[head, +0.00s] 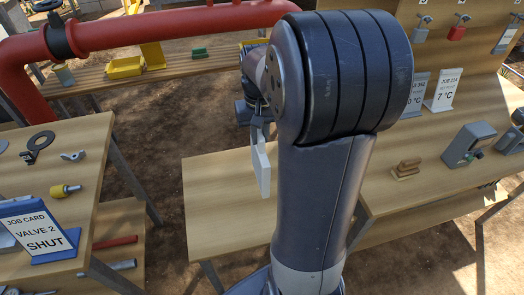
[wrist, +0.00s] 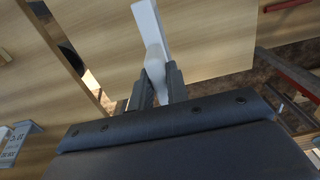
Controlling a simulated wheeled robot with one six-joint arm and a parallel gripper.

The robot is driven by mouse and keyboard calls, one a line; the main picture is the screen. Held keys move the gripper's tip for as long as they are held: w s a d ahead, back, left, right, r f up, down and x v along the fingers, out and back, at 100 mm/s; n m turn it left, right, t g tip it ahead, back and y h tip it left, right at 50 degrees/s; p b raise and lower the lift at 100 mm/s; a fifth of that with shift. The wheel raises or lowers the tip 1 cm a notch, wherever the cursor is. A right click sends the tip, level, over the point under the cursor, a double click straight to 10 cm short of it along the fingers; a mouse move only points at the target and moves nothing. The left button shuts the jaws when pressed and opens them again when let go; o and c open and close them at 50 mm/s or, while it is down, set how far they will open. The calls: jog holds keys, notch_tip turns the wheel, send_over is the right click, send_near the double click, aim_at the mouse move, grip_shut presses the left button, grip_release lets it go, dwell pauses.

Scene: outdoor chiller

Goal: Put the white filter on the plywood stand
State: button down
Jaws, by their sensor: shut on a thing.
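The white filter (head: 262,168) is a thin, pale slab, held on edge and slightly tilted in the head view. My gripper (head: 260,130) is shut on its upper end, and my arm partly hides the gripper. In the wrist view the filter (wrist: 150,28) sticks out from between the dark fingers of my gripper (wrist: 156,84). It hangs over the middle wooden table (head: 222,215); whether it touches the top cannot be told. A small, tan, stepped wooden piece (head: 405,169), which may be the plywood stand, sits on the right bench.
The right bench (head: 430,195) also holds a grey box (head: 468,145) and sign cards (head: 443,90). The left table (head: 105,190) carries a job card (head: 40,232) and small parts. A red pipe (head: 180,25) crosses the back. The middle table's visible top is clear.

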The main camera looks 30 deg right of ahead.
jog(key=shift+f, duration=2.35)
jog(key=shift+f, duration=0.2)
jog(key=c, duration=1.4)
grip_release()
jog(key=shift+o, duration=0.2)
jog(key=shift+r, duration=0.15)
notch_tip(320, 180, up, 12)
jog(key=shift+r, duration=0.1)
